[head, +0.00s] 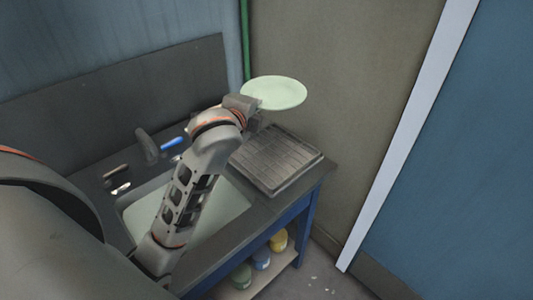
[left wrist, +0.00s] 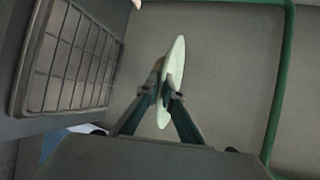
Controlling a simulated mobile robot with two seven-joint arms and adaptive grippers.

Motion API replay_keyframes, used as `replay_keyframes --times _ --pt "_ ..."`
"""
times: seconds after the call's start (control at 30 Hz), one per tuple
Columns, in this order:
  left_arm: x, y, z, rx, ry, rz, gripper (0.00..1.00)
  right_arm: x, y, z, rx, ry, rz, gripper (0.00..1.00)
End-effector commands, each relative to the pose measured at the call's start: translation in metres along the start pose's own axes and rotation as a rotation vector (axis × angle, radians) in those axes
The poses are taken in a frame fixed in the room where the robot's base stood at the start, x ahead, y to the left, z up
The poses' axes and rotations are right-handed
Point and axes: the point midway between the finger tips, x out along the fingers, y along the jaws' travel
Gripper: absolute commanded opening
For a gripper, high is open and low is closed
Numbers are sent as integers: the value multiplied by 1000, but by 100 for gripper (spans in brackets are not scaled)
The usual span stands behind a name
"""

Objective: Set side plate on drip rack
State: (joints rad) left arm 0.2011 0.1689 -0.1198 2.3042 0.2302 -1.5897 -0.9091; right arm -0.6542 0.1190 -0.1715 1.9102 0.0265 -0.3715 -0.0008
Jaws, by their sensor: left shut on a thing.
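The side plate (head: 278,92) is pale green and round, held in the air above the back of the counter in the head view. My left gripper (head: 252,107) is shut on its near edge. In the left wrist view the plate (left wrist: 172,85) shows nearly edge-on between the two fingers of the left gripper (left wrist: 166,92). The drip rack (head: 275,160) is a dark gridded tray on the counter, below the plate and apart from it. It also shows at the left of the left wrist view (left wrist: 68,62). My right gripper is not in view.
A pale sink basin (head: 228,208) lies left of the rack, partly behind my left arm. A faucet (head: 147,145) and a blue-handled item (head: 174,142) are behind it. A green pipe (head: 244,40) runs up the wall. Several jars stand on the lower shelf (head: 262,282).

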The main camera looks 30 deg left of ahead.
Motion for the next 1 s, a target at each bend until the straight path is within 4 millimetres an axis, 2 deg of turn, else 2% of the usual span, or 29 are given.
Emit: replay_keyframes --times 0.5,0.6,0.83,1.0 --pt "40 112 -18 3 1 3 0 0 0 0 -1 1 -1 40" --pt "45 126 -21 2 1 0 0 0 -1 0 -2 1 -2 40" --pt "52 142 -23 1 0 -1 0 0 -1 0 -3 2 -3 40" --pt "60 165 -27 2 0 1 0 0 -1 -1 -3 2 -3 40"
